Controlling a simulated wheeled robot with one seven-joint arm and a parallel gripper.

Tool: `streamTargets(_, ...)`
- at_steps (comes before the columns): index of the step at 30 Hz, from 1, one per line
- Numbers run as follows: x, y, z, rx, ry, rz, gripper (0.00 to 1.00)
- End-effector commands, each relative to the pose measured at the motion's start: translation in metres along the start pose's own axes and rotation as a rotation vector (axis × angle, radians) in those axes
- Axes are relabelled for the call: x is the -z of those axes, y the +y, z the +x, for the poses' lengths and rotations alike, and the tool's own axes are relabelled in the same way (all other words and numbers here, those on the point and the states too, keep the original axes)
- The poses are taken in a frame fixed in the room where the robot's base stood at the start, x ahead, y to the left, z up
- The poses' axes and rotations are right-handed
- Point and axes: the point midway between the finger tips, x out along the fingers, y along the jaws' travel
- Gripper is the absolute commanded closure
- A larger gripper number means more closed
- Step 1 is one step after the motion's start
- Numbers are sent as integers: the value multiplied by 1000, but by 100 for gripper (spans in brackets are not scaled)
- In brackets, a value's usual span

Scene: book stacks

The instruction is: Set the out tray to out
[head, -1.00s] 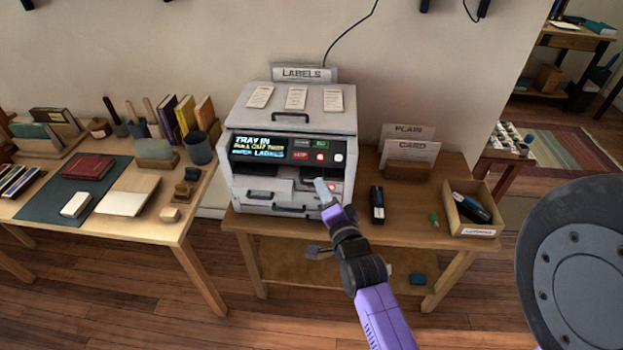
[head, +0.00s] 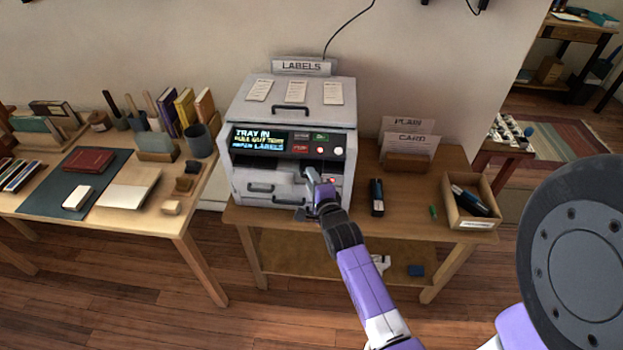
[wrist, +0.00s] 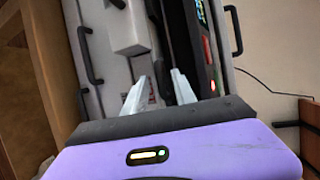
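The label machine (head: 292,98) stands on a wooden table under a "LABELS" sign. Its lit display (head: 259,141) reads "TRAY IN" on the top line, with a line about pulling out the tray below. A pale tray front with a dark handle (head: 261,188) sits low on the machine's left and juts out in the wrist view (wrist: 126,32). A lower handle also shows in the wrist view (wrist: 84,78). My gripper (head: 310,174) is at the machine's front, right of the tray front. In the wrist view its fingers (wrist: 158,82) are apart with nothing clearly between them; contact is unclear.
A red light (head: 332,181) glows just right of my gripper. A dark stapler-like object (head: 377,197), a card holder (head: 407,162) and an open box (head: 471,208) stand right of the machine. A desk with books (head: 110,190) is on the left, across a gap.

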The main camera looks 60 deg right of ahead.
Motion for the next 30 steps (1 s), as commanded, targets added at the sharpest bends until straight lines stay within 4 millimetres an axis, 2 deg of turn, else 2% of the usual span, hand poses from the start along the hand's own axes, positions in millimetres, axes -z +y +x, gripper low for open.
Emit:
streamTargets(11, 1, 0, 5, 0, 1, -1, 70)
streamTargets(15, 0, 0, 5, 0, 1, -1, 97)
streamTargets(16, 0, 0, 5, 0, 1, -1, 100)
streamTargets(30, 0, 0, 5, 0, 0, -1, 100)
